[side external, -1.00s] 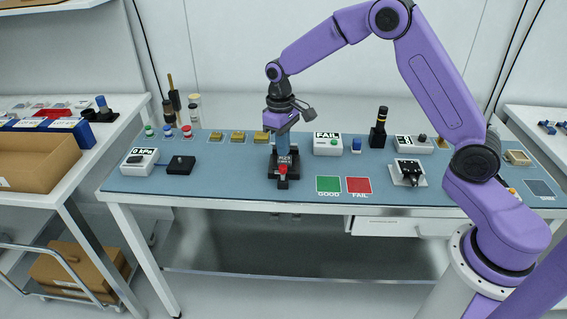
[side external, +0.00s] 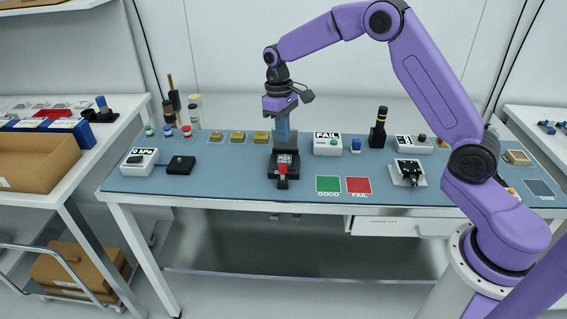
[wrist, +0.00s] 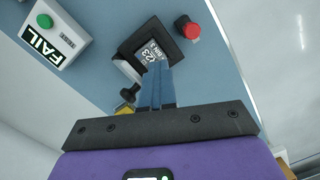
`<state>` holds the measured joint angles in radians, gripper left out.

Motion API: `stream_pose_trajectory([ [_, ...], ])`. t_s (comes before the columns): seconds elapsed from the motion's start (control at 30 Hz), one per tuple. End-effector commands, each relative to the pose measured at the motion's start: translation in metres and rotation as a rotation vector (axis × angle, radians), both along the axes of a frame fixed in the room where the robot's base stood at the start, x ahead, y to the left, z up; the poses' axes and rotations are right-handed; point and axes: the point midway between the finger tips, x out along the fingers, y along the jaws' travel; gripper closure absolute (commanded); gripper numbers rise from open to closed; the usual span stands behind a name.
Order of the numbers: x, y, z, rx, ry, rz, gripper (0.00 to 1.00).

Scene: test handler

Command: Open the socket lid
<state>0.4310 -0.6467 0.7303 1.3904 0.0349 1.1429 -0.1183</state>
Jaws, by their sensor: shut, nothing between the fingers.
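The black test socket (side external: 284,167) stands on the blue bench mat, with a labelled face and a red knob (side external: 282,169) at its front. A dark grey upright block (side external: 301,142) stands at its rear; I cannot tell whether this is the lid. My gripper (side external: 283,142) is above the rear of the socket, pointing down, its blue fingers shut with nothing between them. In the wrist view the fingers (wrist: 158,68) overlap the near side of the socket (wrist: 178,45) and hide part of its label. The red knob (wrist: 188,28) is to their right. Contact cannot be told.
The FAIL box (side external: 328,145) with a green button stands just right of the socket. Green GOOD (side external: 328,184) and red FAIL (side external: 359,185) squares lie front right. A pressure box (side external: 140,160) and a black pad (side external: 181,165) are at left. The mat between the pad and socket is clear.

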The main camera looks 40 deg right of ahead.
Motion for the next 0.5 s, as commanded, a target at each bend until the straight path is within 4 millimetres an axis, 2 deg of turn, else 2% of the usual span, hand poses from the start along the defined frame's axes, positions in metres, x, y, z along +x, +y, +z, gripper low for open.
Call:
stream_pose_trajectory([
  [0.03,0.0301,-0.0444,-0.0298,-0.014,-0.121,-0.065,1.00],
  [0.5,0.0343,-0.0419,-0.0259,-0.011,-0.130,-0.059,1.00],
])
